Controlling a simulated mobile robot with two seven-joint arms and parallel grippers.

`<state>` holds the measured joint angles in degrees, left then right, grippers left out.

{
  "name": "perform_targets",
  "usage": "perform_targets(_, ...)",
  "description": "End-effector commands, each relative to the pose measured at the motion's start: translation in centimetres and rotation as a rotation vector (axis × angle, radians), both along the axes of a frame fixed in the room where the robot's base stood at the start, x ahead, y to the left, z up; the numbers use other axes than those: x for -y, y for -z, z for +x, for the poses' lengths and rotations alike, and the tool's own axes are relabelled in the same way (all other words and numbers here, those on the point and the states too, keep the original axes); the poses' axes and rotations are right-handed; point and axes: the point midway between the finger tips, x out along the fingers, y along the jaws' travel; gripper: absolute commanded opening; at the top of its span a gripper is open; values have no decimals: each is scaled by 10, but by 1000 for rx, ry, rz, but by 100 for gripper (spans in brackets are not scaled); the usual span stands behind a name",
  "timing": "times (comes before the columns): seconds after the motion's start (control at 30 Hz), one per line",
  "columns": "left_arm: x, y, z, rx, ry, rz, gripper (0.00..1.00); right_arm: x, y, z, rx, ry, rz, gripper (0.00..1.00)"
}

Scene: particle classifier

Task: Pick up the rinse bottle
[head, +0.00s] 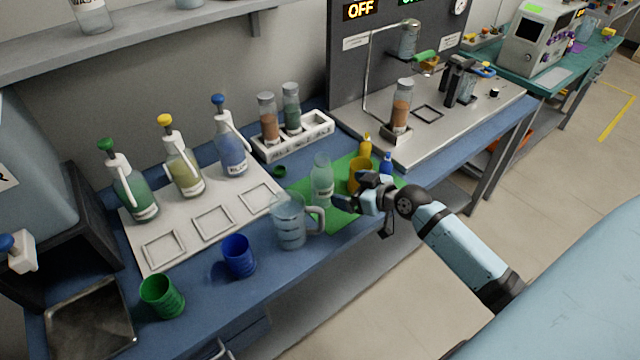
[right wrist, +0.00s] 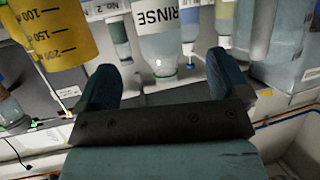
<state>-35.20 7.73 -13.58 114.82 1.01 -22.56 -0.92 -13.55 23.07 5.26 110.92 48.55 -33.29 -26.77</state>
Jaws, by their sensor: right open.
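The rinse bottle (head: 322,182) is a clear, pale bottle with a white label, standing upright on the green mat (head: 340,214). In the right wrist view the bottle (right wrist: 170,50) appears upside down, its RINSE label facing me. My right gripper (head: 350,193) is just right of the bottle in the head view. It is open and empty, and in the wrist view its fingers (right wrist: 163,80) show on either side of the bottle, which looks a little beyond them. My left gripper is not in view.
The yellow beaker (head: 359,174) stands close behind my right gripper. The clear jug (head: 290,222) with a handle stands just left of it. A blue cup (head: 238,256), green cup (head: 162,296) and a white tray (head: 160,210) with coloured-cap bottles are further left.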

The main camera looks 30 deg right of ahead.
Motion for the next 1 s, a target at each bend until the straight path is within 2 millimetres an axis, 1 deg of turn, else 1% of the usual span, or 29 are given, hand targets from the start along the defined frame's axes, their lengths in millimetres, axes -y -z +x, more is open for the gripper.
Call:
perform_targets(0.03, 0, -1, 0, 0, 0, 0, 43, -4, 3, 11, 2, 1, 4, 94)
perform_targets(0.1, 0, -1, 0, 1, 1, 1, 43, -7, 8, 21, 1, 1, 3, 94)
perform_targets(0.2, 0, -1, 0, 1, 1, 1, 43, -10, 13, 32, 0, 0, 2, 94)
perform_targets(0.37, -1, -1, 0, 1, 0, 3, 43, -13, 16, 40, 0, -1, 1, 94)
perform_targets(0.47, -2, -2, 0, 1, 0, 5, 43, -15, 19, 52, 0, 0, 3, 94)
perform_targets(0.6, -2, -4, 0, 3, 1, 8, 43, -20, 27, 72, 0, 0, 3, 94)
perform_targets(0.7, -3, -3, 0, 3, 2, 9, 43, -23, 31, 81, -1, 0, 2, 94)
perform_targets(0.8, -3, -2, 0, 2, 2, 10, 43, -24, 33, 85, 0, -1, 0, 94)
perform_targets(1.0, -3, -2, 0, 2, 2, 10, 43, -24, 34, 85, -1, -1, -1, 94)
